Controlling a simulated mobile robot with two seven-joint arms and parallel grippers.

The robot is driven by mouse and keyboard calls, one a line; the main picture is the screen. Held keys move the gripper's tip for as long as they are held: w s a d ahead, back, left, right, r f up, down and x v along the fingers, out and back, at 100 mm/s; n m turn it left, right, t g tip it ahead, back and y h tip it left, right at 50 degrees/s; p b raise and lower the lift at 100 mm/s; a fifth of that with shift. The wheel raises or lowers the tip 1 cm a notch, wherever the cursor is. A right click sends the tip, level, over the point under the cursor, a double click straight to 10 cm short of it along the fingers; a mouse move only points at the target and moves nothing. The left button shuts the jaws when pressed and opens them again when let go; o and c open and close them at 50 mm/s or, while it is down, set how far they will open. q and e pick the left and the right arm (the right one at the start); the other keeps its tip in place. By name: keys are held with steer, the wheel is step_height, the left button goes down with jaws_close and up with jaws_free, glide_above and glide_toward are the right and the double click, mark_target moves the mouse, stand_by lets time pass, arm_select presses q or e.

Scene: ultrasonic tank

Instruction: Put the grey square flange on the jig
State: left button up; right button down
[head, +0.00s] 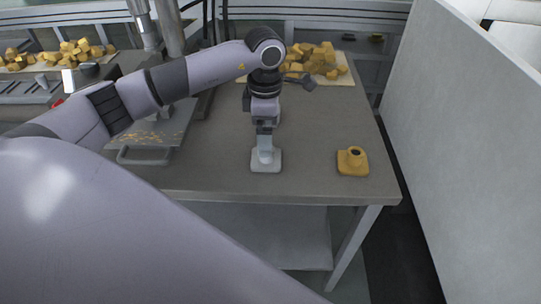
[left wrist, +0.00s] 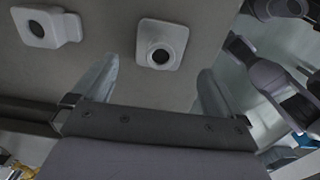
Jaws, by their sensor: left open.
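The grey square flange (head: 266,162) stands on the bench with its square base down and a round collar on top. My left gripper (head: 266,134) is directly over it, pointing down. In the left wrist view the flange (left wrist: 161,56) shows its dark bore between the two open fingers (left wrist: 154,85), somewhat ahead of them. I cannot tell whether the fingers touch it. A second pale piece with a round hole (left wrist: 45,27) is at the upper left of the wrist view, mostly hidden behind my gripper in the head view. I cannot tell if it is the jig. My right gripper is out of view.
A yellow square flange (head: 352,168) stands to the right near the bench edge. Yellow chunks (head: 318,62) lie at the back. A metal plate with a handle (head: 145,158) is at left. A pale wall (head: 465,150) borders the right. Bench between the flanges is clear.

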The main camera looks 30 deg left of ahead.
arm_select(q)
step_height(320, 180, down, 6)
steer(key=shift+f+p, duration=0.25)
steer(key=shift+p, duration=0.35)
steer(key=c, duration=1.1)
steer(key=shift+r, duration=0.1)
steer(key=shift+c, duration=0.8)
steer(key=shift+r, duration=0.1)
